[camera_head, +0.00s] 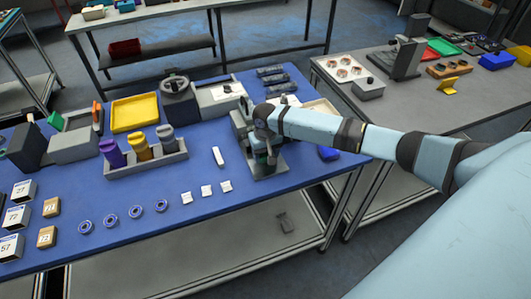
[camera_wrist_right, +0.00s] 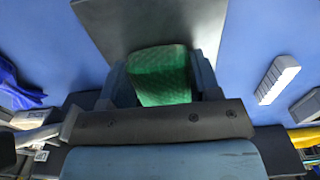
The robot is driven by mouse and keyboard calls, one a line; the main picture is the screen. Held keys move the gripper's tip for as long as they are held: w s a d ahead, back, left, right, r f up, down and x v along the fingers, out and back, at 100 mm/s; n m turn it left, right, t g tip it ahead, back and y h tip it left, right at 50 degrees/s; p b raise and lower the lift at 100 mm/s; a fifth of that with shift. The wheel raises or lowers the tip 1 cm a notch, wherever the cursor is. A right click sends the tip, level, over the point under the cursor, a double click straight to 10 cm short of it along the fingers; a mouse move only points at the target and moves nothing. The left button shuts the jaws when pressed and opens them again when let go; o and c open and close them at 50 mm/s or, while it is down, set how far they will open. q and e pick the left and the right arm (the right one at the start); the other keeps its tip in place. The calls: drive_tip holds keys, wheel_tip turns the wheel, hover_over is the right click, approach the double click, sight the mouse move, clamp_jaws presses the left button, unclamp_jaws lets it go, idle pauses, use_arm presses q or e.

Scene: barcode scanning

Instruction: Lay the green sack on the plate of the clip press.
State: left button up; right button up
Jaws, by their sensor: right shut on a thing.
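The green sack (camera_wrist_right: 160,75) is between the fingers of my right gripper (camera_wrist_right: 162,82) in the right wrist view, and the fingers are shut on it. A flat grey plate (camera_wrist_right: 150,22) lies below and beyond it, apparently that of the clip press. In the head view my right gripper (camera_head: 268,156) points down over this grey plate (camera_head: 268,172) near the right end of the blue table. The arm hides much of the press and most of the sack. I cannot tell whether the sack touches the plate. My left gripper is not in view.
A white block (camera_head: 218,156) lies left of the plate. A blue item (camera_head: 328,153) lies to its right. A grey rack (camera_head: 147,165) holds purple, yellow and grey containers. Small white squares (camera_head: 206,190) and several rings lie along the front of the blue table (camera_head: 190,222).

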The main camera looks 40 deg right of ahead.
drive_tip(key=o, duration=1)
drive_tip(key=shift+f, duration=0.1)
drive_tip(key=shift+o, duration=0.2)
wheel_tip(320, 180, up, 12)
drive_tip(key=b, duration=0.1)
